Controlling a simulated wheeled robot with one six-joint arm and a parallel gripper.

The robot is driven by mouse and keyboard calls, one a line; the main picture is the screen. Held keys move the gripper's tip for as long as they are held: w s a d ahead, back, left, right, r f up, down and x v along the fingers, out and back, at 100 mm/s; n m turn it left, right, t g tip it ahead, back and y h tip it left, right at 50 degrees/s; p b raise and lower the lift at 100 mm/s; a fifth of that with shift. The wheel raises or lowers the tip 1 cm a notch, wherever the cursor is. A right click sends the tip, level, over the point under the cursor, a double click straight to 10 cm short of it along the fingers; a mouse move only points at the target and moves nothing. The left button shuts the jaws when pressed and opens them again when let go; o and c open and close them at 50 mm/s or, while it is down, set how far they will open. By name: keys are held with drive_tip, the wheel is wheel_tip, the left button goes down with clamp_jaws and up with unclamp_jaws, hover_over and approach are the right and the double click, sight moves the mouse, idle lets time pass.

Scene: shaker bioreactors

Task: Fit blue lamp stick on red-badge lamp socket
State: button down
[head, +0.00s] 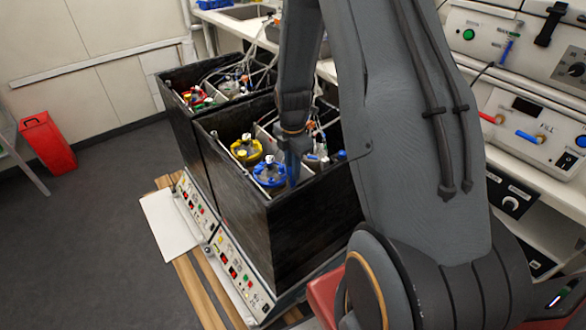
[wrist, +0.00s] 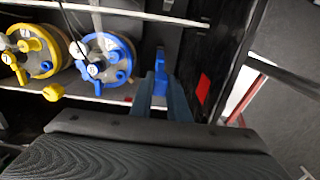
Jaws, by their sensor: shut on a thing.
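My gripper (wrist: 160,100) is shut on the blue lamp stick (wrist: 160,66), which stands up between its fingertips in the wrist view. In the head view my gripper (head: 293,165) is over the near black box, beside a blue-capped vessel (head: 269,174); the stick is hard to tell apart there. A red patch (wrist: 203,88), perhaps the red badge, is on the dark wall just right of the stick, apart from it in the picture. I cannot make out the socket's opening.
The blue-capped vessel (wrist: 104,60) and a yellow-capped vessel (wrist: 36,52) stand left of my gripper. A pale rail (wrist: 65,95) runs beside them. The black box (head: 290,235) has high walls. A second box (head: 172,95) adjoins it. A red bin (head: 47,143) stands on open floor.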

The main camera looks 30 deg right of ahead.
drive_tip(key=shift+f+b, duration=0.7)
drive_tip(key=shift+f, duration=1.4)
idle(3.0)
drive_tip(key=c, duration=1.6)
unclamp_jaws()
drive_tip(key=shift+r, duration=0.1)
wheel_tip(320, 180, up, 8)
drive_tip(key=shift+f+b, duration=0.2)
drive_tip(key=shift+b, duration=0.55)
